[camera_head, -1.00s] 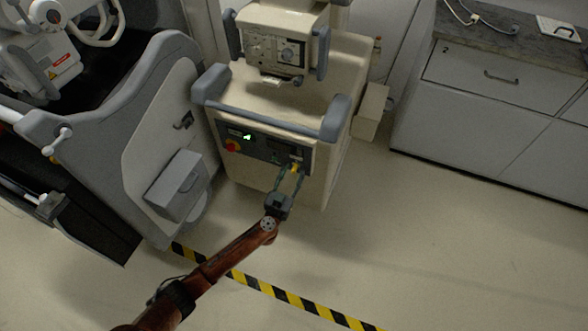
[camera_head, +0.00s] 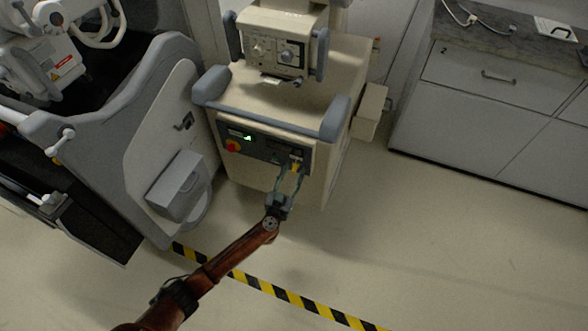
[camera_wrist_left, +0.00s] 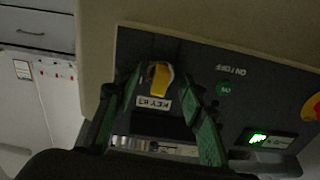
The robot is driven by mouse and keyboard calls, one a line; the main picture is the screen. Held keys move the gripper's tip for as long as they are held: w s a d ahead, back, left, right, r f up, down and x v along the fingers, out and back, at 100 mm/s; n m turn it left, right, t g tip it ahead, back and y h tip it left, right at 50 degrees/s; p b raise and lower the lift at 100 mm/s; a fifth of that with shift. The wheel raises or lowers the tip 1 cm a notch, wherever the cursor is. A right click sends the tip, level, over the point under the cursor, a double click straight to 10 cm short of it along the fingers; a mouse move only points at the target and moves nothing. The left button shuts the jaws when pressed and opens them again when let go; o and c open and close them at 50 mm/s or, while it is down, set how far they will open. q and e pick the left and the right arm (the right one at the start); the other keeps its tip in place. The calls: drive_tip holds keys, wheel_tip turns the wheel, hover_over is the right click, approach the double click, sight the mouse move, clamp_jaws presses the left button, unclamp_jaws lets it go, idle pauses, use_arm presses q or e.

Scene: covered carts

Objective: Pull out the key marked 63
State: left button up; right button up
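The yellow key (camera_head: 295,168) sits in the dark control panel (camera_head: 262,147) on the front of the cream cart. The wrist view shows the key (camera_wrist_left: 160,76) in a round lock above a small label reading KEY and a number I cannot read surely. My left gripper (camera_head: 289,172) reaches the panel from below. In the wrist view its green fingers (camera_wrist_left: 164,80) stand on either side of the key, with gaps between them and it. It is open and not closed on the key. My right gripper is not in view.
A red knob (camera_head: 232,145) and a green-lit display (camera_head: 247,138) are left of the key on the panel. A grey machine (camera_head: 150,120) stands close on the left. Drawers (camera_head: 490,75) stand at the right. Floor between is clear.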

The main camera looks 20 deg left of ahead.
use_arm(q)
clamp_jaws()
idle(0.5)
drive_tip(key=shift+s, duration=0.1)
drive_tip(key=shift+s+p, duration=1.75)
drive_tip(key=shift+s, duration=1.15)
drive_tip(key=shift+f, duration=0.1)
